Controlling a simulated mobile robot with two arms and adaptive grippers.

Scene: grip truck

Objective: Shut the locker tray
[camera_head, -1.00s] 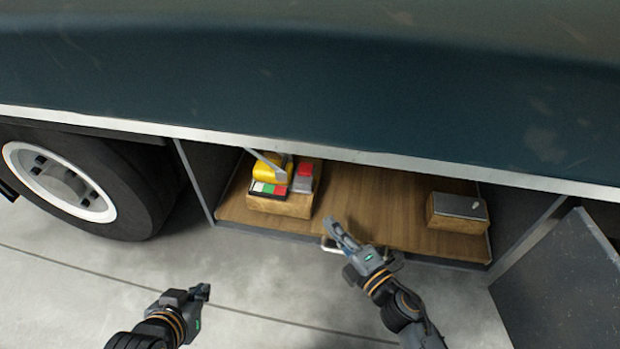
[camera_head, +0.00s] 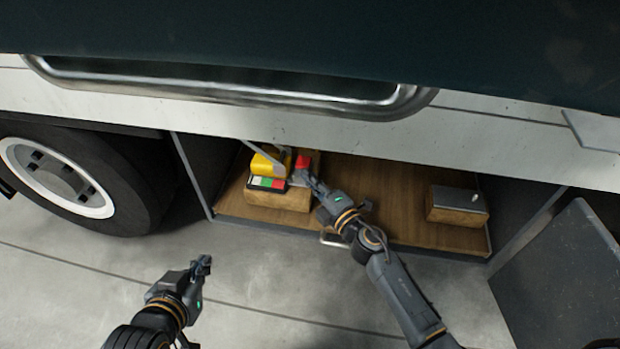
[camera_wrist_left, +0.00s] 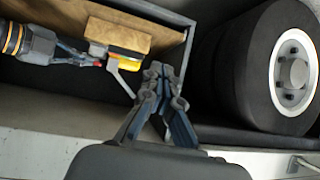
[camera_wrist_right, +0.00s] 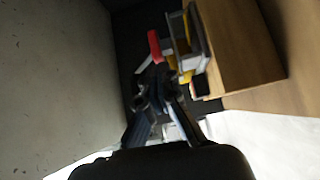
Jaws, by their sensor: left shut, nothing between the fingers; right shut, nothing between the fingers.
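The locker tray (camera_head: 390,195) is a wooden-floored tray low in the truck's side, and its front part shows below the truck's pale skirt. A metal handle (camera_head: 333,239) is on its front edge. My right gripper (camera_head: 309,181) is shut and empty, reaching over the tray beside a wooden block (camera_head: 283,199) that bears a yellow thing (camera_head: 268,162) and coloured pieces. Whether it touches them I cannot tell. My left gripper (camera_head: 203,264) is shut and empty, in front of the locker and apart from the tray. The tray's back is hidden under the skirt.
A second wooden block (camera_head: 456,205) with a grey top stands at the tray's right. A grey open door panel (camera_head: 560,275) is right of the locker. A truck wheel (camera_head: 70,180) is at left. The concrete floor (camera_head: 270,300) in front is clear.

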